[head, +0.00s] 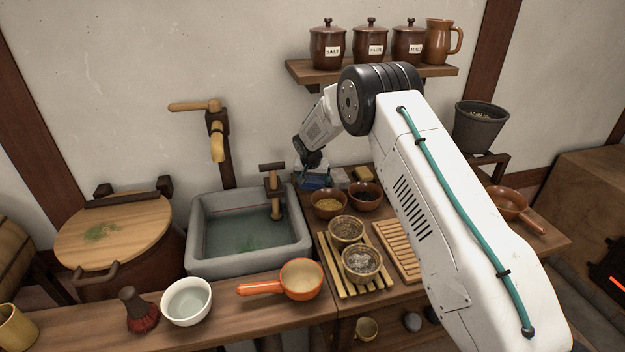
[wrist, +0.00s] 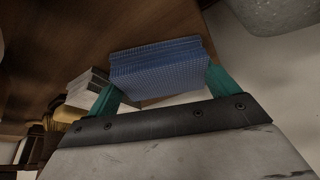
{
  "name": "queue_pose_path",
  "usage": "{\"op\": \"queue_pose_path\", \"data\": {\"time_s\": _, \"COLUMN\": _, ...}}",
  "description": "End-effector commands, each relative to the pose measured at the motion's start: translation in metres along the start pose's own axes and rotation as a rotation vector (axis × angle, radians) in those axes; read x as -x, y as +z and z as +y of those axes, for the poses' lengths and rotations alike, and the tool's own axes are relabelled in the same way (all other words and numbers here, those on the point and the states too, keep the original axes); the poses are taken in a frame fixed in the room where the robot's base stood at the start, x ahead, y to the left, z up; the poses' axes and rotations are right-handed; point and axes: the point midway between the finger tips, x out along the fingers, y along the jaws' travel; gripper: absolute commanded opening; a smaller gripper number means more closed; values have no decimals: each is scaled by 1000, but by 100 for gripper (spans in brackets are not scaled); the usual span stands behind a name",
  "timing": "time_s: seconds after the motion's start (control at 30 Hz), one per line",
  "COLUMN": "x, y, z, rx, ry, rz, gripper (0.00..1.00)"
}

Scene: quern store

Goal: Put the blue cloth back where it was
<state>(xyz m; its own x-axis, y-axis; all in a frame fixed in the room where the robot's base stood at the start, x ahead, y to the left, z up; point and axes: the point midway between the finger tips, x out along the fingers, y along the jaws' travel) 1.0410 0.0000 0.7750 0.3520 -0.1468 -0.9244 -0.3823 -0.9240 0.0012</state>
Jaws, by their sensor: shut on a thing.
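The blue cloth (wrist: 160,68) is a folded, ribbed blue block in the wrist view. It sits between the two teal fingers of my gripper (wrist: 163,88), which is shut on it. In the head view, my gripper (head: 312,163) reaches down at the back of the counter, right of the stone sink. The blue cloth (head: 316,182) shows there just below it, low over or touching the wooden top; I cannot tell which. A pale block (wrist: 88,88) lies beside the cloth in the wrist view.
The stone sink (head: 200,256) with a wooden tap post is left of the gripper. Bowls of grain (head: 327,214) and a yellow sponge (head: 363,174) stand close on the right. A shelf (head: 300,73) with jars hangs above. Slatted racks (head: 388,287) lie in front.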

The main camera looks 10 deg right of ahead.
Motion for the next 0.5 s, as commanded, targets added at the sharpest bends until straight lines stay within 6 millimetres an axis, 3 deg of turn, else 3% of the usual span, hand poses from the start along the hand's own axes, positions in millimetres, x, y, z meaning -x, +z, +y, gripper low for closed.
{"op": "queue_pose_path", "data": {"time_s": 0.3, "x": -2, "y": 0, "z": 0, "rx": -1, "ry": 0, "rz": 1, "gripper": 60}}
{"op": "queue_pose_path", "data": {"time_s": 0.33, "x": -2, "y": 0, "z": 0, "rx": -1, "ry": 0, "rz": 1, "gripper": 92}}
{"op": "queue_pose_path", "data": {"time_s": 0.5, "x": -2, "y": 0, "z": 0, "rx": -1, "ry": 0, "rz": 1, "gripper": 96}}
